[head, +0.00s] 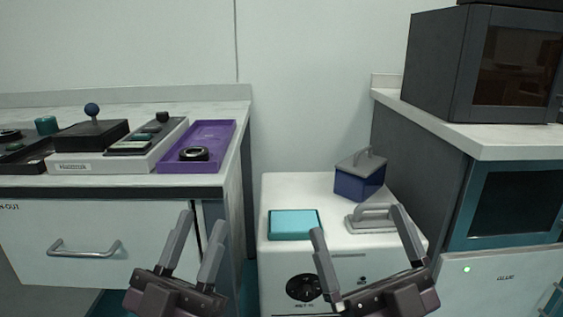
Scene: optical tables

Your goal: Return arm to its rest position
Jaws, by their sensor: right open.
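My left gripper (204,217) is in front of the left counter's side, at the lower left of centre. Its two fingers stand apart, point up and away, and hold nothing. My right gripper (357,218) is in front of the white cabinet with the dial. Its fingers are wide apart with nothing between them.
The white cabinet (282,190) bears a teal block (293,224) and a blue box with grey lid (359,178). The left counter (221,133) holds a purple tray (222,145) with a black ring (194,154). A dark oven-like box (439,75) stands on the right counter.

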